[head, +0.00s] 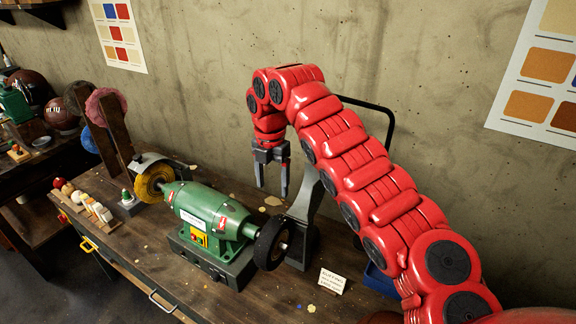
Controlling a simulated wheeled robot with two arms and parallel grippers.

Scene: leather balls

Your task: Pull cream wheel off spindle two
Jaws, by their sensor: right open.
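A green bench buffing machine (212,222) stands on the wooden workbench. Its left end carries a yellow wheel (154,183) under a pale guard. Its right end carries a black wheel (272,244) with a grey guard behind it. I cannot make out a clearly cream wheel or any spindle marked two. My right gripper (272,190) points down with its fingers apart and nothing between them. It hangs above and behind the machine's right end, near the grey guard (305,203). My left gripper is not in view.
A small card (332,281) stands on the bench right of the black wheel. A blue bin (380,281) is partly hidden behind my right arm. A pink wheel (106,106) is at the back left by upright boards. Small balls and blocks (84,200) line the front left.

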